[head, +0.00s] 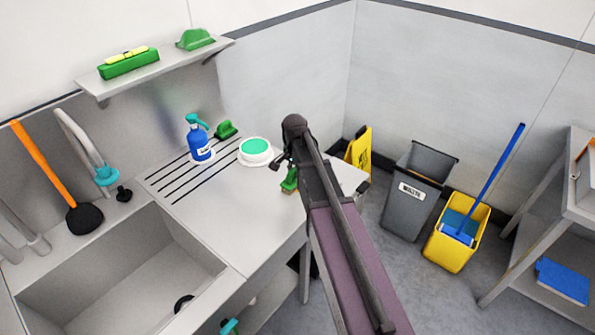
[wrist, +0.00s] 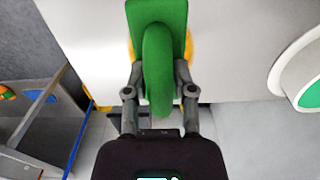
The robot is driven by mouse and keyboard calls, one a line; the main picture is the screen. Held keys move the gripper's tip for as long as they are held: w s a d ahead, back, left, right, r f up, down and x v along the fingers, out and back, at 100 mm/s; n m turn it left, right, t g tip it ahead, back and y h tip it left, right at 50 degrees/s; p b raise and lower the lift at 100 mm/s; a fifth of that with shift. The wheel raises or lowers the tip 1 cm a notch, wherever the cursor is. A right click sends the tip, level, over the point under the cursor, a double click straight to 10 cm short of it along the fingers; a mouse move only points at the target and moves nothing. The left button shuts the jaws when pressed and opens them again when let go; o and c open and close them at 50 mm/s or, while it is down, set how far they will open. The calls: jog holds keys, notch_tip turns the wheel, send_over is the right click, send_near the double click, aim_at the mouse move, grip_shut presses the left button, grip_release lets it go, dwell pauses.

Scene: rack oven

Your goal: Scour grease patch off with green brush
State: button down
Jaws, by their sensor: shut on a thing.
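My gripper (head: 286,166) is shut on a green brush (head: 289,181) above the right end of the steel counter (head: 215,200). In the wrist view the brush (wrist: 165,55) stands between my two fingers, its green handle towards me and its wide block beyond. An amber-yellow patch (wrist: 192,48), apparently the grease, shows on the pale counter on both sides of the brush; the brush covers its middle. I cannot tell whether the brush touches it. My arm hides part of the counter in the head view.
A white tub with green contents (head: 255,147), a blue spray bottle (head: 198,142) and another green brush (head: 226,130) stand on the counter. The sink (head: 120,270) is at left. A grey bin (head: 412,200), yellow bucket (head: 448,255) and yellow sign (head: 361,150) stand beyond the counter.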

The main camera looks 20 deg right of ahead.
aim_at(289, 173)
jog(key=shift+s+a, duration=0.15)
dwell(0.3)
jog(key=shift+s+a+f, duration=0.15)
jog(key=shift+s+a, duration=0.85)
jog(key=shift+a, duration=0.25)
jog(key=shift+w+d, duration=0.1)
jog(key=shift+d, duration=0.05)
jog(key=shift+w+d, duration=1)
jog(key=shift+d, duration=0.25)
jog(key=shift+w+d+b, duration=0.15)
jog(key=shift+w+d, duration=0.3)
jog(key=shift+d, duration=0.25)
jog(key=shift+w+d+b, duration=0.15)
jog(key=shift+w+d, duration=0.3)
jog(key=shift+d, duration=0.2)
